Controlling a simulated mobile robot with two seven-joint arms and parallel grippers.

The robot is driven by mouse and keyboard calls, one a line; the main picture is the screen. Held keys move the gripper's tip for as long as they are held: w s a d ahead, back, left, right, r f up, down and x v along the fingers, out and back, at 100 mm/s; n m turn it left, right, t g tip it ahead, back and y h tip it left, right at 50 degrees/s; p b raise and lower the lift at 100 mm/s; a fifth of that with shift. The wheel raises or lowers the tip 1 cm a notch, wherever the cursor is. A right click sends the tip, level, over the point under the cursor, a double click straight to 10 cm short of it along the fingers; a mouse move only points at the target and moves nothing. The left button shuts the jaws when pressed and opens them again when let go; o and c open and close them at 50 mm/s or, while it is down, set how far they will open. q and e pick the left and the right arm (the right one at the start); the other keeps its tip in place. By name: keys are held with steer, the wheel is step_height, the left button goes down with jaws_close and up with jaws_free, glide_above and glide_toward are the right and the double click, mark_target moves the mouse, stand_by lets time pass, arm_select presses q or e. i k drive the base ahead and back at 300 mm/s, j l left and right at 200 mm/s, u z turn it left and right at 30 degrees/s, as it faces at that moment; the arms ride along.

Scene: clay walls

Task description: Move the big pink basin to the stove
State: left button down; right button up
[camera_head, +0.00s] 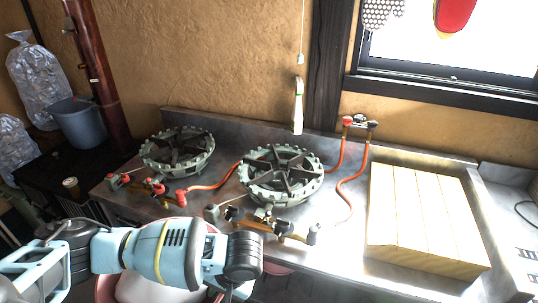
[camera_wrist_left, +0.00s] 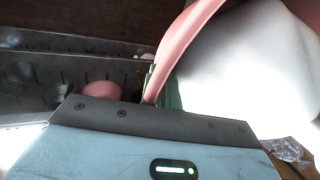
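The big pink basin (camera_head: 104,289) is low at the bottom of the head view, in front of the counter and partly hidden by my left arm. In the left wrist view its pink rim (camera_wrist_left: 185,42) curves up from my left gripper (camera_wrist_left: 160,88), with a pale inside (camera_wrist_left: 245,75). Green finger pads show on both sides of the rim, and the gripper looks shut on it. The stove has two round burners on a steel counter, a left one (camera_head: 178,150) and a right one (camera_head: 281,174). Both burners are bare. My right gripper is not in view.
Orange hoses (camera_head: 350,185) and valves (camera_head: 269,224) lie around the burners. A pale wooden board (camera_head: 425,220) covers the counter's right part. A blue-grey bucket (camera_head: 77,122) stands at the left. A smaller pink object (camera_wrist_left: 102,89) shows in the wrist view.

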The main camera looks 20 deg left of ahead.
mark_target(78, 175)
steer(key=j+u, duration=0.1)
steer(key=j, duration=0.35)
steer(key=i+j+u, duration=0.15)
steer(key=j, duration=0.3)
steer(key=j+u, duration=0.1)
steer(key=j, duration=0.35)
steer(key=i+j+u, duration=0.1)
steer(key=j, duration=0.35)
steer(key=i+j+u, duration=0.15)
steer(key=j, duration=0.25)
steer(key=i+j+u, duration=0.1)
steer(key=j, duration=0.3)
steer(key=i+j+u, duration=0.1)
steer(key=i+j, duration=0.15)
steer(key=j, duration=0.15)
steer(key=i+j+u, duration=0.1)
steer(key=i+j, duration=0.15)
steer(key=j, duration=0.2)
steer(key=i+j, duration=0.3)
steer(key=i+j+u, duration=0.15)
steer(key=j, duration=0.35)
steer(key=i, duration=0.1)
